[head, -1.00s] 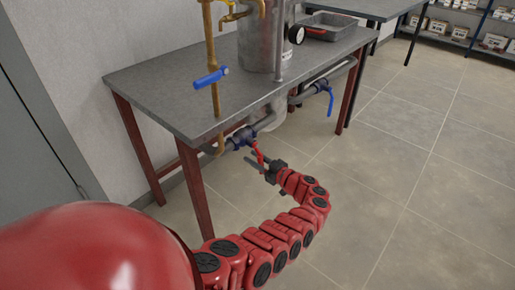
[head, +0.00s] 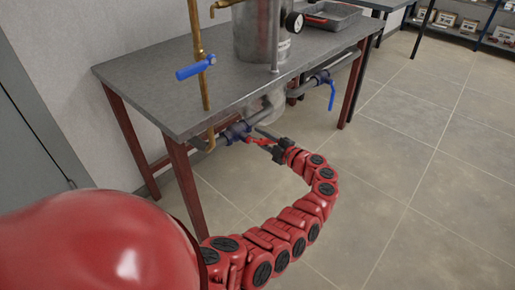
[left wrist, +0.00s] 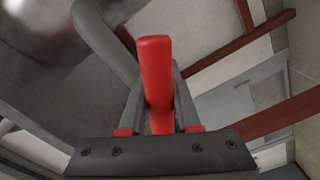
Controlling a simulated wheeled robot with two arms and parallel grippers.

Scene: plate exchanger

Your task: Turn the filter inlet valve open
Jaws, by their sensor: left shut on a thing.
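A dark blue valve body (head: 237,132) sits in the grey pipe under the front edge of the table. Its red lever handle (head: 256,141) points right, toward my left gripper (head: 267,141). My left gripper is shut on this red handle. In the left wrist view the red handle (left wrist: 156,70) stands between the two fingers of my left gripper (left wrist: 160,100), with its end sticking out past them. The fingers hide part of the handle in the head view. No label names the valve. My right gripper is in neither view.
The grey table (head: 165,95) has dark red legs (head: 186,188) close by. A brass pipe carries a blue lever (head: 195,70), and another blue lever (head: 332,95) hangs at the right. A metal tank (head: 257,40) stands on the table. The floor (head: 410,190) at right is clear.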

